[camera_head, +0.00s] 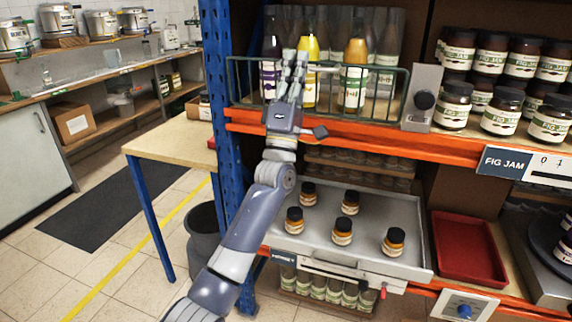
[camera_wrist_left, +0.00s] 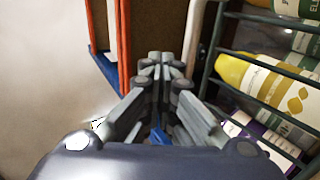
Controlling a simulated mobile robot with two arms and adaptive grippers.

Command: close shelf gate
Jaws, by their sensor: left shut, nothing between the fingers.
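The shelf gate (camera_head: 385,70) is a dark green wire frame across the front of the bottles on the upper shelf. In the left wrist view its bars (camera_wrist_left: 262,62) run along the right side, with bottles behind them. Whether it is latched I cannot tell. My left gripper (camera_head: 295,62) points up in front of the gate's left half, its fingers together and empty. In the left wrist view the closed fingers (camera_wrist_left: 160,65) are beside the bars; whether they touch them I cannot tell. A grey plate with a black knob (camera_head: 424,99) stands by the gate's right end.
A yellow bottle (camera_head: 311,80) and other bottles stand behind the gate. Fig jam jars (camera_head: 453,105) fill the shelf at right. Below, a grey tray (camera_head: 385,207) holds several small jars, beside a red tray (camera_head: 468,248). A blue upright (camera_head: 216,70) stands left of my gripper.

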